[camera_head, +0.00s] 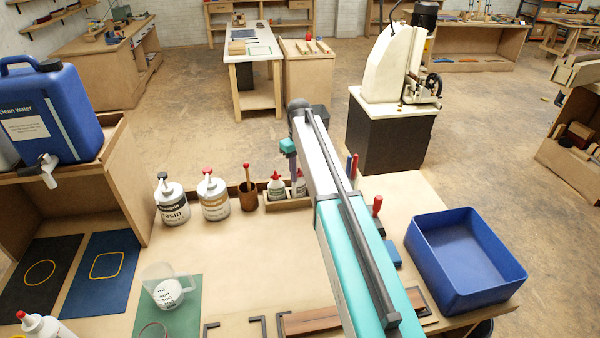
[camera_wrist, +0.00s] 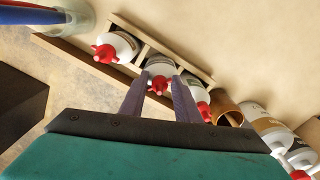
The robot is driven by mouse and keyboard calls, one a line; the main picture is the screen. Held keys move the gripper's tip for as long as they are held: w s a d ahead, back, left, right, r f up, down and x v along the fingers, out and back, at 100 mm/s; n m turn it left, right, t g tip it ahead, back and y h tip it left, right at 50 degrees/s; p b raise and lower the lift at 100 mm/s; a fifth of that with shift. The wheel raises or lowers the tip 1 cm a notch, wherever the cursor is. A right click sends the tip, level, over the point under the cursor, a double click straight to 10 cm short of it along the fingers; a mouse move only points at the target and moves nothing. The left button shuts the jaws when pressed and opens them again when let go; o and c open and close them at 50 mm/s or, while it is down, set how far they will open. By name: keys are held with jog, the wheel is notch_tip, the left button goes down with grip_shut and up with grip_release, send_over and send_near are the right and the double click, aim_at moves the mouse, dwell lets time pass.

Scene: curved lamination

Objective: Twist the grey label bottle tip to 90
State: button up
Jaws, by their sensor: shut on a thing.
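Small white bottles with red tips stand in a wooden rack (camera_head: 286,204). In the wrist view, the middle bottle (camera_wrist: 160,66) has its red tip (camera_wrist: 158,86) between the two fingers of my gripper (camera_wrist: 160,79). My gripper is shut on that tip. The bottle still sits in the rack, and its label colour cannot be told. Other bottles stand on each side, one at left (camera_wrist: 122,45) and one at right (camera_wrist: 203,106). In the head view, my gripper (camera_head: 293,172) reaches down at the rack, and my arm hides part of it.
A brown cup (camera_head: 248,196), a resin bottle (camera_head: 173,205) and another white bottle (camera_head: 213,200) stand left of the rack. A blue bin (camera_head: 462,255) is at the right. Red-handled tools (camera_head: 376,208) stand close to my arm.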

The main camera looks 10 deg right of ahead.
jog(key=shift+s+d+f, duration=0.1)
jog(key=shift+f, duration=0.1)
jog(key=shift+n, duration=3.5)
jog(key=shift+c, duration=0.2)
jog(key=shift+n, duration=1.3)
jog(key=shift+p, duration=0.3)
jog(key=shift+n, duration=1.9)
jog(key=shift+c, duration=0.3)
